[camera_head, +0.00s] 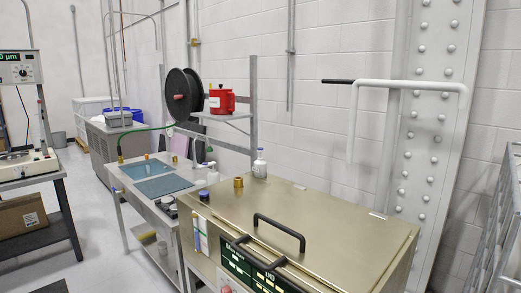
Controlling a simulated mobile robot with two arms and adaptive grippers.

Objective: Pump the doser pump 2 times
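A small white bottle with what looks like a pump head (213,174) stands upright at the right end of the grey bench, beside the gold-coloured machine. It is small in the picture, and I cannot tell for sure that it is the doser pump. A second white bottle with a blue top (260,166) stands upright on the back left of the machine's lid. Nothing touches either bottle. Neither my left nor my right gripper is in view.
The gold-coloured machine (340,220) with black handles fills the front right. The grey bench (122,181) holds blue-grey mats and small jars. A black reel (182,95) and red container (222,101) are above. A floor aisle (92,215) lies left of the bench.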

